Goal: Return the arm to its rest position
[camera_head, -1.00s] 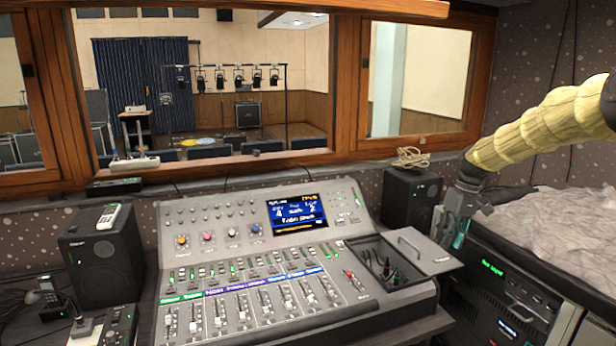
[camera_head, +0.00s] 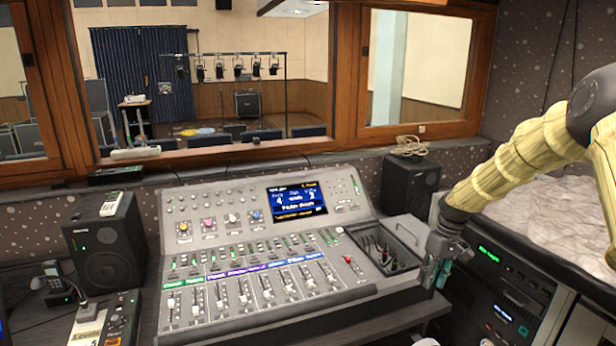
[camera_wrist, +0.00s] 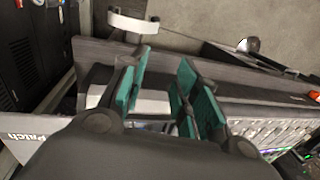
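My gripper (camera_head: 434,272) hangs at the right end of the grey mixing console (camera_head: 240,318), beside its open compartment (camera_head: 412,237). In the wrist view my gripper (camera_wrist: 160,92) has its teal finger pads apart, with nothing held between them. It points down past a dark desk edge (camera_wrist: 88,52). My arm comes in from the right in the head view, bent, with the forearm sloping down to the left. From the head view I cannot tell whether the gripper touches the console.
A rack (camera_head: 500,300) with green-lit text stands right of my gripper. A black speaker (camera_head: 408,183) with a coiled cable (camera_head: 410,146) stands behind it. Another speaker (camera_head: 103,245) is at the left. The space above the console is clear up to the wooden-framed window (camera_head: 345,75).

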